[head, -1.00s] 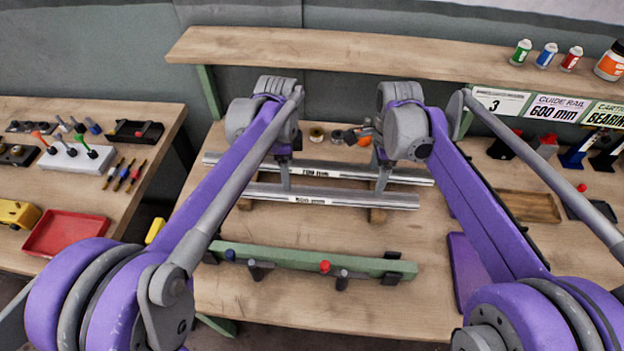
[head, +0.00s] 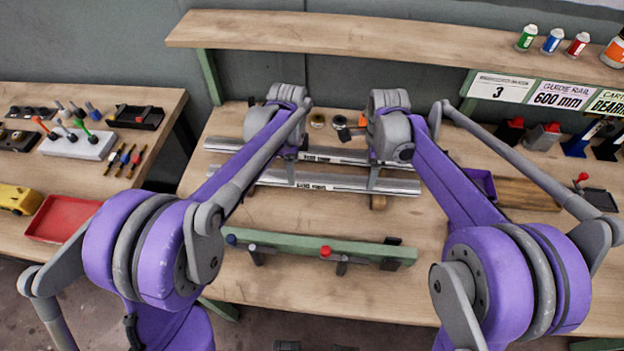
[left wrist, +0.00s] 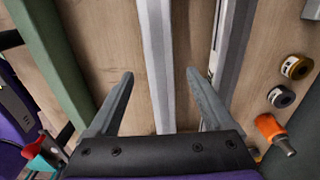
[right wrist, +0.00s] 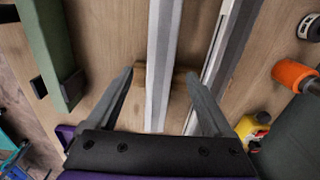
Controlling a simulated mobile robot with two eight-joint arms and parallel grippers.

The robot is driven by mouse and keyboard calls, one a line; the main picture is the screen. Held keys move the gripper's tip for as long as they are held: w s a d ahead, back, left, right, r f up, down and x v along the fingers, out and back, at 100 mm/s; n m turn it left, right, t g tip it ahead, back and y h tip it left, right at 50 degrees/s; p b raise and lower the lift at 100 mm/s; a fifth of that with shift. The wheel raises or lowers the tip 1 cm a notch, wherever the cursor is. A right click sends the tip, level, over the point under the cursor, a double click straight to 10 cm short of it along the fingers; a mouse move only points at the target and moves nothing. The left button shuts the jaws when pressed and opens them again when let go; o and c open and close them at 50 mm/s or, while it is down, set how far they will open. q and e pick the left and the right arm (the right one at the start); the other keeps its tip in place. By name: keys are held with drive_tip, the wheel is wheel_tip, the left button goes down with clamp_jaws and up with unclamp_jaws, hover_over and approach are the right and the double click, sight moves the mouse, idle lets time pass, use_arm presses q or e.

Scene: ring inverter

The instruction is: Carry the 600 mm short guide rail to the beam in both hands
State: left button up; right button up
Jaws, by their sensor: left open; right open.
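The short guide rail (head: 335,184) is the nearer of two pale metal rails lying across the table, with a label near its middle. My left gripper (head: 292,181) is open above its left part; in the left wrist view the rail (left wrist: 156,60) runs between the spread fingers. My right gripper (head: 374,181) is open above its right part; in the right wrist view the rail (right wrist: 163,50) also runs between the fingers. I cannot tell whether the fingers touch it. The green beam (head: 318,249) lies nearer, with red-tipped and blue-tipped clamps.
The longer rail (head: 400,164) lies just behind, close to the far fingers. A wooden block (head: 378,202) supports the near rail. Rings and an orange-handled tool (left wrist: 270,128) lie behind the rails. A wooden tray (head: 530,192) is at right. Table between rail and beam is clear.

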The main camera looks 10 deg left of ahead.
use_arm(q)
drive_tip(key=shift+f, duration=2)
use_arm(e)
drive_tip(key=shift+f, duration=2)
use_arm(q)
clamp_jaws()
use_arm(e)
clamp_jaws()
drive_tip(key=shift+r, duration=0.1)
